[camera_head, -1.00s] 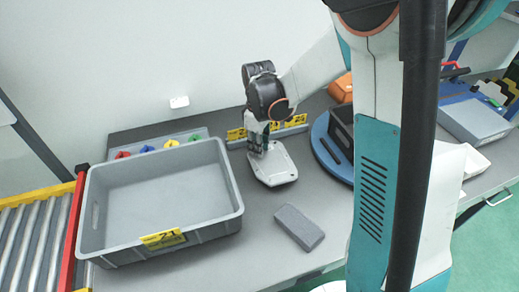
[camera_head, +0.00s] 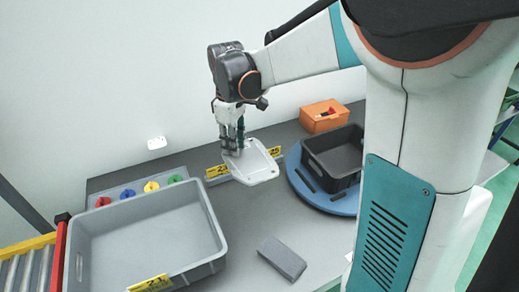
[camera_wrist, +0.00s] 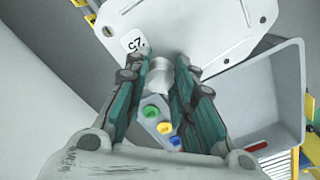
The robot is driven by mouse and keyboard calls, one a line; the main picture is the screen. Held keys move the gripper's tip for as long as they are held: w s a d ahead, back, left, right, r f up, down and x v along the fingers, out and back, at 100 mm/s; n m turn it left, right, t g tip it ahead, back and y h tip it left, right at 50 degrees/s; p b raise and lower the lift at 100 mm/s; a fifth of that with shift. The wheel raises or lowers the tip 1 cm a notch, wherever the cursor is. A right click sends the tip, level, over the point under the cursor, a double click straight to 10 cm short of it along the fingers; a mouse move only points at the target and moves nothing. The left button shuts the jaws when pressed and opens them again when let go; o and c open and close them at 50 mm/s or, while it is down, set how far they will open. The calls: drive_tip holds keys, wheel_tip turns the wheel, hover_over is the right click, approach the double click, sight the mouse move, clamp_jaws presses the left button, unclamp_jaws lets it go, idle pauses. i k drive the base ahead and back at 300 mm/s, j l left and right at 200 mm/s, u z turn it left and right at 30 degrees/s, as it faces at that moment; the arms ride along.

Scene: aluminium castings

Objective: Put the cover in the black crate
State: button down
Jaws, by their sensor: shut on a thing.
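The cover (camera_head: 259,164) is a flat, light grey-white plate with rounded corners and small holes. My gripper (camera_head: 232,152) is shut on it near its left side and holds it tilted, apparently above the table. In the wrist view, the gripper fingers (camera_wrist: 160,82) close around a round silver boss of the cover (camera_wrist: 190,28), and a "25" tag shows beside it. The black crate (camera_head: 349,181) is an open box on a blue round turntable (camera_head: 340,204), to the right of the cover. Its visible inside looks empty.
A large grey bin (camera_head: 200,270) stands at the left, with several coloured knobs (camera_head: 151,187) behind it. A grey block (camera_head: 282,258) lies on the front of the table. Dark bars lie beside the crate; an orange box (camera_head: 323,116) stands behind it.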

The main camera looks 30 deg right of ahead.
sight(342, 165)
drive_tip(key=l+z, duration=0.4)
drive_tip(key=l, duration=0.15)
drive_tip(key=i+l+z, duration=0.15)
drive_tip(key=l+z, duration=0.2)
drive_tip(key=l, duration=0.15)
